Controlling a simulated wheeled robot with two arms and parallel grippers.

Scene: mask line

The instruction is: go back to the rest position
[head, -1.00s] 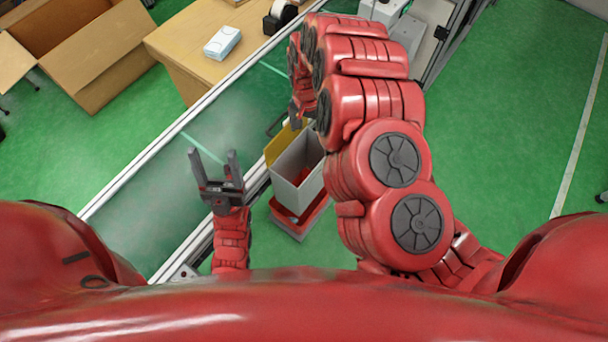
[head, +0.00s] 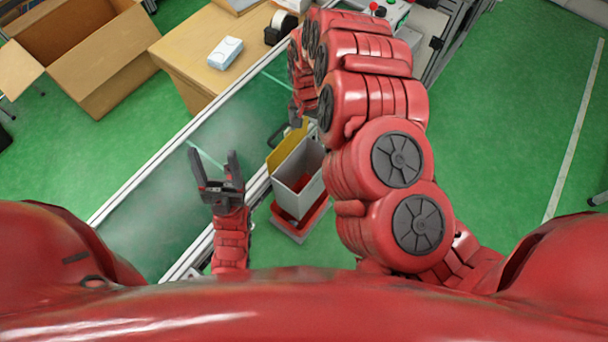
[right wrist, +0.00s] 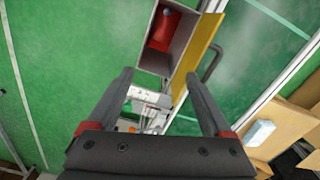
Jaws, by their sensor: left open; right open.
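My left gripper (head: 214,156) is open and empty, its fingers pointing up the picture over the conveyor in the head view. My right arm reaches up through the middle of the head view. Its gripper (head: 294,108) is partly hidden there behind the arm. In the right wrist view the right gripper (right wrist: 158,78) is open, with nothing between its fingertips. A grey-white box (head: 312,188) with a yellow flap stands just below the right gripper in the head view. In the right wrist view the box (right wrist: 148,57) is beyond the fingers, with something red inside.
A conveyor (head: 150,215) with metal rails runs diagonally on the left. Beyond it stands a wooden table (head: 185,55) with a small white box (head: 225,52). An open cardboard box (head: 105,70) is at the upper left. Green floor (head: 505,130) is clear on the right.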

